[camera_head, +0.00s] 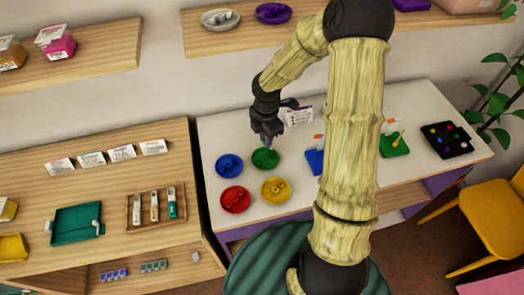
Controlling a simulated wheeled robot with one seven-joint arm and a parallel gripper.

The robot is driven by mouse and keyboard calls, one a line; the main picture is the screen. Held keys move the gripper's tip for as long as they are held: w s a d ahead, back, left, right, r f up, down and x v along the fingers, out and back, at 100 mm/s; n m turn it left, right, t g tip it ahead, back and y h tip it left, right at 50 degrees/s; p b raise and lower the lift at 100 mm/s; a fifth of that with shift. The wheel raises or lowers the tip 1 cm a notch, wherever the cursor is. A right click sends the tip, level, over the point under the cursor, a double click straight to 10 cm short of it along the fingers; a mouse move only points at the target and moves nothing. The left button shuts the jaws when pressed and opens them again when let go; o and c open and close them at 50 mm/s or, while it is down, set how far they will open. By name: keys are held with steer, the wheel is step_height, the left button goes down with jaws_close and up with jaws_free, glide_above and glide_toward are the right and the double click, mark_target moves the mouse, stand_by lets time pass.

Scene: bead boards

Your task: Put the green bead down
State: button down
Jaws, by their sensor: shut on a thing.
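My gripper (268,142) points down just above the far part of the green dish (265,160) on the white table. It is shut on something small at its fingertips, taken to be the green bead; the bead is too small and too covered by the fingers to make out. I cannot tell whether the fingertips touch the dish or hover over it.
Blue (229,166), red (235,200) and yellow (275,191) dishes with beads stand close by. A blue board (315,161) is partly behind my arm. A green board (394,146) and a black bead tray (446,141) lie to the right.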

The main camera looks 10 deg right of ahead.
steer(key=shift+w+r+n, duration=0.15)
steer(key=shift+w+n, duration=0.1)
steer(key=shift+n, duration=0.05)
steer(key=shift+s, duration=0.1)
glide_above(265, 160)
steer(key=shift+f, duration=3.1)
steer(key=shift+f, duration=1.9)
steer(key=shift+f, duration=0.3)
